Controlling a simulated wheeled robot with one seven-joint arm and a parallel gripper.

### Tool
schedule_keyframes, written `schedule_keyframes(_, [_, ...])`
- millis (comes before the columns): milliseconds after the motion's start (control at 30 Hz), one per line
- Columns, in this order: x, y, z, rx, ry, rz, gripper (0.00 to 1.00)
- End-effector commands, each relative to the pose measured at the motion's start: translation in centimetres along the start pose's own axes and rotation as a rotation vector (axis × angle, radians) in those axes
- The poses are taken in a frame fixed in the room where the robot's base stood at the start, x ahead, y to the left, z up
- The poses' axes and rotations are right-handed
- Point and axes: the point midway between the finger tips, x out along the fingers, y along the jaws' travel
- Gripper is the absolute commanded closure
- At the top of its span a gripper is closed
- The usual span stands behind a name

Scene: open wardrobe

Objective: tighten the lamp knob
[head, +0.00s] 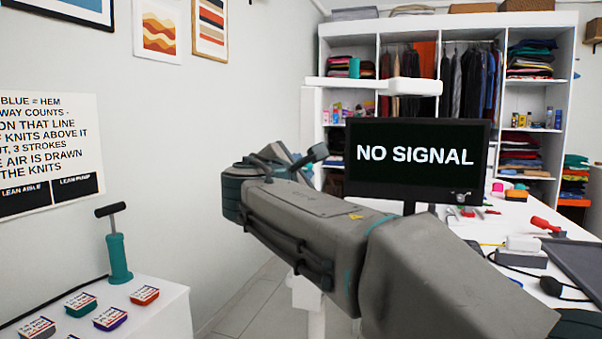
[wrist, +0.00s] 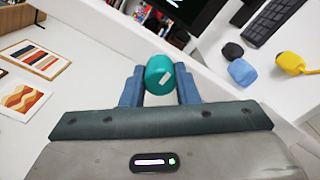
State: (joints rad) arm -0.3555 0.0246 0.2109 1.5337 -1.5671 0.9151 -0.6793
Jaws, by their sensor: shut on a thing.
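The knob (wrist: 158,74) is a teal, rounded cylinder with a white mark on its side, seen in the wrist view. My gripper (wrist: 160,80) has its two blue fingers on either side of the knob and is shut on it. How the knob joins the lamp is hidden. In the head view, my arm covers the middle, and my fingers and their grip cannot be made out. A white horizontal bar (head: 340,82), perhaps part of the lamp, shows above the monitor. A teal cylinder (head: 354,67) appears just above it; I cannot tell whether it is the same knob.
A monitor (head: 414,158) reading NO SIGNAL stands behind my arm. A white table at right holds a red-handled tool (head: 547,226) and other small items. A teal pump (head: 118,252) and several labelled boxes sit on a white stand at left. An open wardrobe (head: 556,90) stands behind.

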Motion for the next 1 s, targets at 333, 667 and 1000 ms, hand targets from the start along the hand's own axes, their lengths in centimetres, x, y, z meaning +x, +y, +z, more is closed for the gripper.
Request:
schedule_keyframes(333, [0.01,-0.17,-0.17,0.153,0.001,0.0,1.0])
schedule_keyframes(667, [0.01,-0.16,-0.14,0.304,0.0,0.0,1.0])
schedule_keyframes(1000, [0.02,-0.14,-0.16,0.468,0.001,0.001,1.0])
